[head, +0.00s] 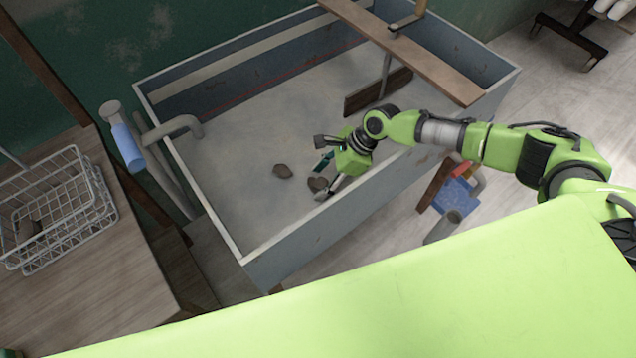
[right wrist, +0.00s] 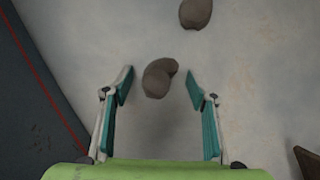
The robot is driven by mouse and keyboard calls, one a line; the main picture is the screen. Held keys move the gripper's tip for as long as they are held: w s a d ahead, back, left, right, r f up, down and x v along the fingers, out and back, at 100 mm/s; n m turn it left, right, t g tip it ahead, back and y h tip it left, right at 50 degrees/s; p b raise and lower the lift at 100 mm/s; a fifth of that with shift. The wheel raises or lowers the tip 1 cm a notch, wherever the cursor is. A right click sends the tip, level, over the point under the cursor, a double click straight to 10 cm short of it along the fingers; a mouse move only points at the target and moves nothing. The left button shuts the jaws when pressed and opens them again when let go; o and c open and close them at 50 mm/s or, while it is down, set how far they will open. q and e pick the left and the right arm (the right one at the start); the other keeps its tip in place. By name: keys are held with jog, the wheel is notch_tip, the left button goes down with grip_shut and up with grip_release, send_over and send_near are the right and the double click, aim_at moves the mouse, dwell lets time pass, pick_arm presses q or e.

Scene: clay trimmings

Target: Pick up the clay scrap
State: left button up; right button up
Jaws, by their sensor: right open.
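A brown, lumpy clay scrap (head: 317,184) lies on the floor of the grey trough (head: 240,130). In the right wrist view this clay scrap (right wrist: 157,80) sits between the tips of my right gripper, apart from both fingers. My right gripper (head: 321,167) reaches over the trough's near wall and is open and empty; its two spread fingers (right wrist: 159,86) also show in the right wrist view. A second brown lump (head: 283,171) lies farther left, and shows beyond the fingertips in the wrist view (right wrist: 195,13). My left gripper is out of view.
The trough's raised walls surround the lumps. A wooden plank (head: 440,68) lies across its far right part, with a brown board (head: 378,92) standing below. A wire basket (head: 60,205) sits on a wooden table at left. The trough floor left of the lumps is clear.

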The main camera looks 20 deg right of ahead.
jog(key=shift+c, duration=0.4)
jog(key=c, duration=1.2)
jog(key=shift+o, duration=0.2)
